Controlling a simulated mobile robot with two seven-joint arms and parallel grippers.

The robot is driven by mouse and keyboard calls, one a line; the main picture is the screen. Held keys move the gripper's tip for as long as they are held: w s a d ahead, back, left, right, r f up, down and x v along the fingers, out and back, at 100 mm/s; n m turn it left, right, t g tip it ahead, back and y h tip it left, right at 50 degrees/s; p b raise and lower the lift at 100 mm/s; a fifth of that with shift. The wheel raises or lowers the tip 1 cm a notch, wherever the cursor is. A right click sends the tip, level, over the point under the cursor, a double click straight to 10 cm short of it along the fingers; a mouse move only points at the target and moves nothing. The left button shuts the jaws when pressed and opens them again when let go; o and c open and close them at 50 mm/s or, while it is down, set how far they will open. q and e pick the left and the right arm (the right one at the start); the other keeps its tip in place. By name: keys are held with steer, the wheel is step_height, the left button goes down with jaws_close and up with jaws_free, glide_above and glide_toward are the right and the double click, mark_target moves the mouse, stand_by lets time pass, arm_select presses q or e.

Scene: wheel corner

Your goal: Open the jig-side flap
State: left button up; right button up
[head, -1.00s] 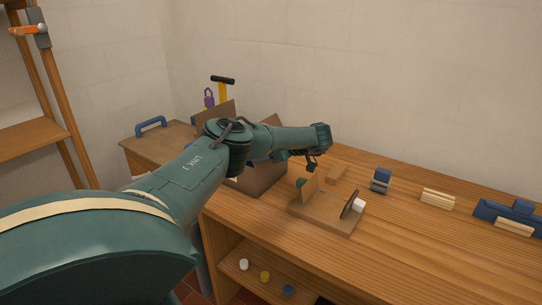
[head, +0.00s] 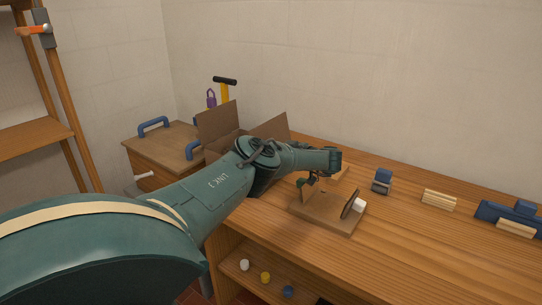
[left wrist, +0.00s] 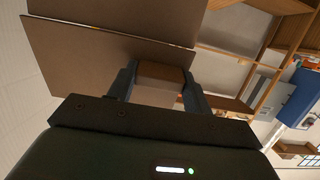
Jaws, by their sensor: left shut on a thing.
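The cardboard box (head: 217,123) stands at the back left of the bench, with a left and a back flap raised. Its side facing the jig is hidden behind my left arm. The wooden jig (head: 322,216) lies on the bench to the right of the box. My left gripper (head: 309,181) is low beside the jig's upright board. In the left wrist view my left gripper (left wrist: 160,88) is shut on a tan, block-like piece (left wrist: 160,74); I cannot tell whether it belongs to a flap. Large cardboard panels (left wrist: 105,45) are just past the fingers. My right gripper is out of view.
A blue-grey block (head: 382,181), pale wooden strips (head: 438,199) and a blue holder (head: 500,215) lie along the bench to the right. A wooden side table (head: 160,145) with blue handles stands at left. The bench front right is clear.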

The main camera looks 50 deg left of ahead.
arm_select(q)
steer(key=shift+d+f, duration=0.1)
steer(key=o, duration=1.1)
steer(key=shift+o, duration=1.4)
steer(key=v, duration=1.3)
steer(key=shift+b, duration=0.35)
